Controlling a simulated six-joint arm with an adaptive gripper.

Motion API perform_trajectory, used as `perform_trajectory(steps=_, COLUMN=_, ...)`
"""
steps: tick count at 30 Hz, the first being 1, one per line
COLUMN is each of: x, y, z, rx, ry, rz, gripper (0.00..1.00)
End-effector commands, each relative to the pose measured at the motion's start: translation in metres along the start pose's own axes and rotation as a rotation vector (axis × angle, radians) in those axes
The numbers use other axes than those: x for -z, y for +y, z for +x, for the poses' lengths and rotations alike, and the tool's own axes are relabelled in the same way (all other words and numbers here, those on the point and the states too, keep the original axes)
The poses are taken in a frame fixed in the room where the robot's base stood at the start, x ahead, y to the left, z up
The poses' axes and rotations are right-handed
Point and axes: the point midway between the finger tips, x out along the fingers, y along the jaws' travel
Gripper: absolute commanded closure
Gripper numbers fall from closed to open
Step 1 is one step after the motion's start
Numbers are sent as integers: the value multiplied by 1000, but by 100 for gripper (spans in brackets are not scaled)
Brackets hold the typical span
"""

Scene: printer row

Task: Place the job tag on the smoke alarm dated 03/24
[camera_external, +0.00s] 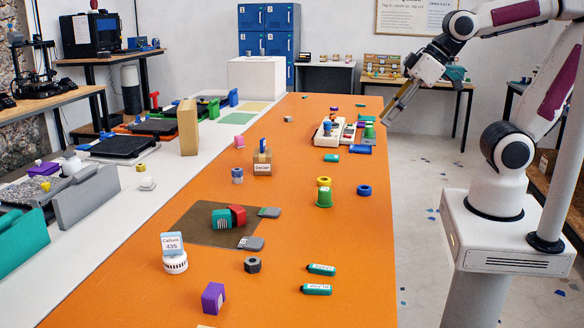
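A pale blue tag reading "Callum 435" (172,244) stands upright on a white, round, ribbed piece (175,264) at the front left of the orange table. This white piece looks like a smoke alarm, but I can read no date on it. Another small white round piece (148,184) lies on the white side surface, too small to identify. My gripper (394,114) is raised at the table's far right, well away from the tag, with its long fingers pointing down and left. I cannot tell if the fingers are apart or hold anything.
The orange table (330,225) has a brown mat (200,232) with teal and red blocks, a "Declan" box (262,166), a green-and-yellow stack (324,196), a purple block (213,298) and labelled teal cylinders (321,269). A cluttered pale tray (325,138) sits near my gripper. The right front is mostly clear.

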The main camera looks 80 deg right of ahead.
Motion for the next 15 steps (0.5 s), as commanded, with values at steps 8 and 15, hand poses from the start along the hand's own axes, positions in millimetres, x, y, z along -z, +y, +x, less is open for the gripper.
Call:
perform_trajectory(steps=8, x=-58, y=9, z=-29, rx=-18, ry=-67, rz=34, gripper=71)
perform_trajectory(steps=15, x=-80, y=11, z=-38, rx=-23, ry=-96, rz=46, gripper=71)
